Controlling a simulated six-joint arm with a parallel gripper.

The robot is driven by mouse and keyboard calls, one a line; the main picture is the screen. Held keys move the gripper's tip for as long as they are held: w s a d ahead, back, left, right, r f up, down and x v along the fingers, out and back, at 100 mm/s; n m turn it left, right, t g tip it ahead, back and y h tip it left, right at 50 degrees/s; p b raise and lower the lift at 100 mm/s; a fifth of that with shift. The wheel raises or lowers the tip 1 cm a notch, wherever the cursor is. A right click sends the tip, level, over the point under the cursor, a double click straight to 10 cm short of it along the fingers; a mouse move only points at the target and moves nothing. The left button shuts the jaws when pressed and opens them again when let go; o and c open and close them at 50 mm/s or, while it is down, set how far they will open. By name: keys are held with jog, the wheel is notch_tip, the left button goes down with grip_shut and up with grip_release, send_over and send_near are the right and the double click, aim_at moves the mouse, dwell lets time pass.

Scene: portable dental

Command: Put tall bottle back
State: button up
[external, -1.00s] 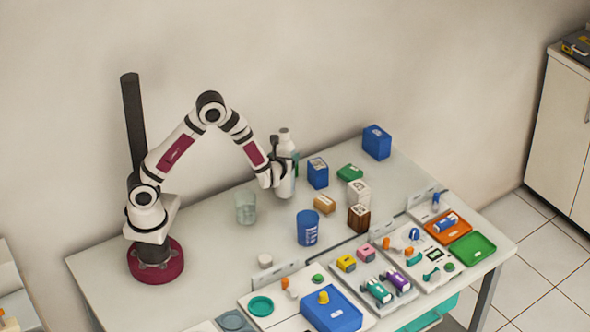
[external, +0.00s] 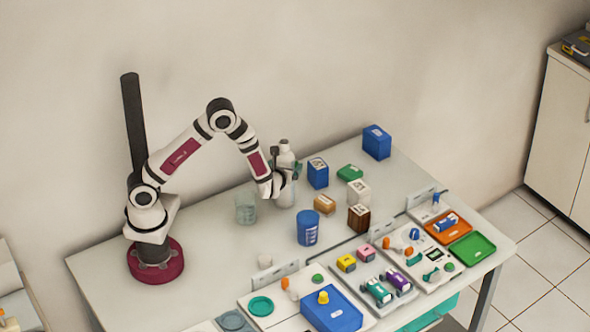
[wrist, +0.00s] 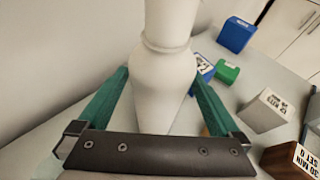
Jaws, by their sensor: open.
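The tall white bottle (external: 285,195) stands upright on the table towards the wall, between the clear glass and the blue box. My gripper (external: 286,174) is at the bottle's upper part, its fingers open. In the wrist view the pale bottle (wrist: 160,95) rises between the two green fingers of my gripper (wrist: 161,78), with narrow gaps visible beside its lower body. The bottle's base is partly hidden behind the gripper's dark crossbar in that view.
A clear glass (external: 245,208) stands just left of the bottle. To the right are a blue box (external: 318,173), a tan block (external: 325,204) and a blue cup (external: 307,228). Trays with small items line the front. The table between my base and the glass is clear.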

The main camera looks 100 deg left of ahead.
jog(key=v, duration=1.2)
jog(key=s+d+r+n+g+h, duration=0.2)
jog(key=s+d+r+n+h, duration=0.35)
jog(key=s, duration=0.55)
jog(key=s+d+n+t+h, duration=0.1)
jog(key=s+d+n+h, duration=0.2)
jog(key=d, duration=0.4)
jog(key=s+d+n+h, duration=0.3)
jog(key=s+d+n, duration=0.1)
jog(key=d, duration=0.4)
jog(key=shift+s+r+t, duration=0.15)
jog(key=shift+s+t, duration=0.15)
jog(key=shift+t, duration=0.1)
